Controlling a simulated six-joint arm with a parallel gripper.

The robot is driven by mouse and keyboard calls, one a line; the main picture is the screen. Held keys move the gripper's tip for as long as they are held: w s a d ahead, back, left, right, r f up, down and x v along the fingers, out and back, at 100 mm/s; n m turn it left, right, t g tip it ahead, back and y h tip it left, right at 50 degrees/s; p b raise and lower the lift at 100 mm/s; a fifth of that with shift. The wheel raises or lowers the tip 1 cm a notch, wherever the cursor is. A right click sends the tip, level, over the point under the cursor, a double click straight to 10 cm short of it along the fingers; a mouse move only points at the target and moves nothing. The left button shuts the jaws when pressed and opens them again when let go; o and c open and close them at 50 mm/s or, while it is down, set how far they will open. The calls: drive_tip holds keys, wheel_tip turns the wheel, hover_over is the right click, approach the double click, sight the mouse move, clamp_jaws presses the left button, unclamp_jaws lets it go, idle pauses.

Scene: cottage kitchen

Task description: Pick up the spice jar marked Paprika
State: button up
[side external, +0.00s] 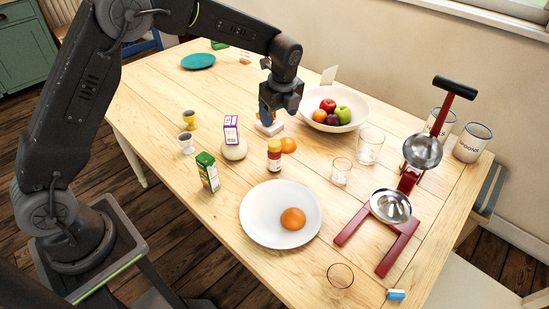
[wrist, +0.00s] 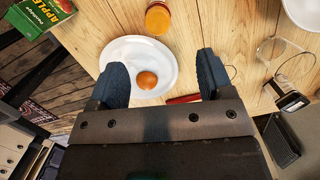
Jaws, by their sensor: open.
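A small spice jar (side external: 274,156) with a brownish-red body, a white band and an orange-brown top stands upright on the table; its label is too small to read. A jar with an amber top, probably the same one, shows at the top edge of the wrist view (wrist: 159,18). My gripper (side external: 268,117) is above the table, behind the jar in the side view and apart from it. In the wrist view my gripper (wrist: 162,64) has its two blue fingers wide apart with nothing held between them.
A white plate (side external: 256,223) with an orange (side external: 293,219) lies in front of the jar. A fruit bowl (side external: 358,104) and red press (side external: 408,180) are to the right.

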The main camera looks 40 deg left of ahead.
sight(275, 143)
drive_tip(key=f, duration=0.6)
drive_tip(key=a+f, duration=0.1)
drive_tip(key=f, duration=0.2)
drive_tip(key=shift+w+a, duration=0.1)
drive_tip(key=shift+w, duration=0.1)
drive_tip(key=f, duration=0.4)
drive_tip(key=shift+s+a+f, duration=0.15)
drive_tip(key=shift+s+a, duration=0.05)
drive_tip(key=shift+s, duration=0.05)
drive_tip(key=shift+f, duration=0.5)
drive_tip(key=shift+c, duration=0.5)
drive_tip(key=c, duration=0.9)
drive_tip(key=shift+r, duration=0.1)
drive_tip(key=shift+c, duration=0.2)
